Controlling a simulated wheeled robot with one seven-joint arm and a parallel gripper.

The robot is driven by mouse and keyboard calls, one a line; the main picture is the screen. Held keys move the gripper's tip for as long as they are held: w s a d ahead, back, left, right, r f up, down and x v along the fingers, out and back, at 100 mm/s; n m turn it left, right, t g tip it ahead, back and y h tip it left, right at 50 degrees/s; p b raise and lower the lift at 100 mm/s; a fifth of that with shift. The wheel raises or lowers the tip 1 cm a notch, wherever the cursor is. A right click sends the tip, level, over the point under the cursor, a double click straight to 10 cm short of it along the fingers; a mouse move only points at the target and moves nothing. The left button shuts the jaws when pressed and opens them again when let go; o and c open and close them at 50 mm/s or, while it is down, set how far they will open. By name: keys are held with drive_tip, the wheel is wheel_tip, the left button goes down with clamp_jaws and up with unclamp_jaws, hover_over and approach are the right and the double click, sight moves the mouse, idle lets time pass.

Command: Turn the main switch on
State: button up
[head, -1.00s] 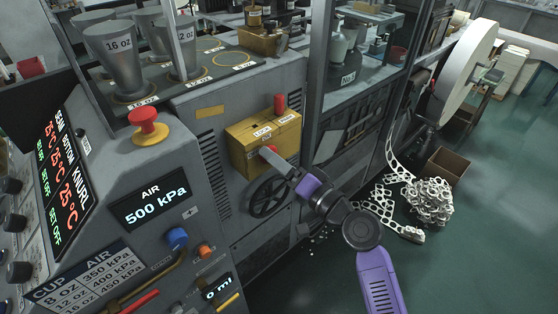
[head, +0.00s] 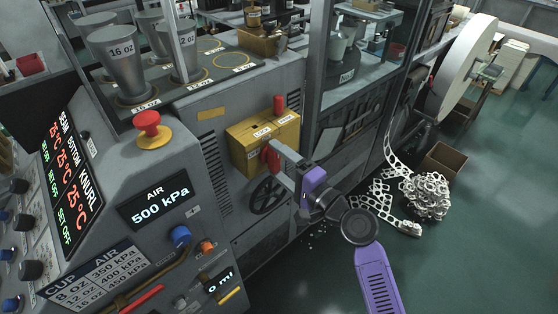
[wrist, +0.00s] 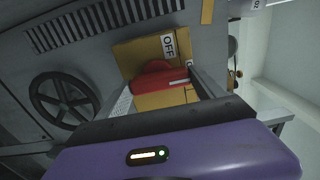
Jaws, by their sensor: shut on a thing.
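The main switch is a yellow box (head: 250,148) on the grey machine's side, with a red handle (head: 269,160) on its front face. In the wrist view the red handle (wrist: 157,70) lies between my fingers, and an OFF label (wrist: 168,46) shows on the yellow box (wrist: 135,50) beside it. My gripper (head: 279,163) is shut on the red handle. My finger hides part of the handle in the head view.
A black handwheel (head: 267,195) sits just below the box. A red emergency button (head: 148,128) and a control panel with displays (head: 157,201) are at the left. A glazed post frame stands right of the box. Chain-like white scrap (head: 427,195) lies on the floor at right.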

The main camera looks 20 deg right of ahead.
drive_tip(key=shift+d, duration=0.1)
idle(0.3)
drive_tip(key=o, duration=1.4)
drive_tip(key=shift+c, duration=0.2)
drive_tip(key=b+v, duration=0.2)
drive_tip(key=v, duration=0.5)
drive_tip(key=shift+s, duration=0.4)
drive_tip(key=shift+d, duration=0.1)
